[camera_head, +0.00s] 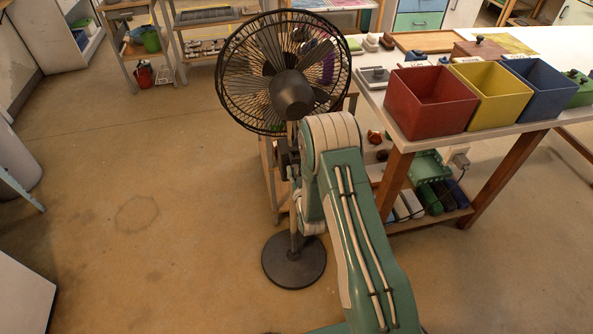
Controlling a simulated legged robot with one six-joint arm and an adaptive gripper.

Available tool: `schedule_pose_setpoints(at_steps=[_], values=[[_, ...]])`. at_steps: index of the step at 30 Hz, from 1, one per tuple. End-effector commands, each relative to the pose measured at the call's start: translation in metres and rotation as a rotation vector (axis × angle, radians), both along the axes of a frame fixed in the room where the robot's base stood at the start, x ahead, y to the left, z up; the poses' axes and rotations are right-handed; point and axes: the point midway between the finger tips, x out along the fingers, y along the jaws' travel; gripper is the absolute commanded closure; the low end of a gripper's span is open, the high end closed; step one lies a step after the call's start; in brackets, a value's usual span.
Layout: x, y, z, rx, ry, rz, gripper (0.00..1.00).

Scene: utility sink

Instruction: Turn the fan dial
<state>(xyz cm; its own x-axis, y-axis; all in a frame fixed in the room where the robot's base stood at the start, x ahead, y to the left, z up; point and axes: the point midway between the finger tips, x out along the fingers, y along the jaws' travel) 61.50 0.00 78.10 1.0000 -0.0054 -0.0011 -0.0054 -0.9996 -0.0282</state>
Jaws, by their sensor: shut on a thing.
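The black standing fan (292,95) is in the middle of the view, with a round cage and a dark hub. Its pole runs down to a round dark base (294,262) on the floor. My green and beige arm crosses in front of the fan's right side and bends at the cage's lower edge. My gripper (288,165) is a small dark shape at the pole, just below the cage, partly covered by my arm. It is shut at the fan's control area. The dial itself is too small and hidden to make out.
A white table at right holds a red bin (430,101), a yellow bin (492,92) and a blue bin (540,88). A lower shelf with several items stands close to the fan's right. Shelving (200,18) is at the back. Floor at left is clear.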

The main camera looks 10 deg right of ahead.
Motion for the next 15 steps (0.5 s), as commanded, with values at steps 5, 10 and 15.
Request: schedule_pose_setpoints(at_steps=[5, 10, 15], values=[[0.0003, -0.0007, -0.0001, 0.082, 0.0, 0.002, 0.99], [0.0003, -0.0025, -0.0004, 0.212, -0.001, 0.002, 0.99], [0.0004, -0.0046, -0.001, 0.371, -0.002, 0.001, 0.99]])
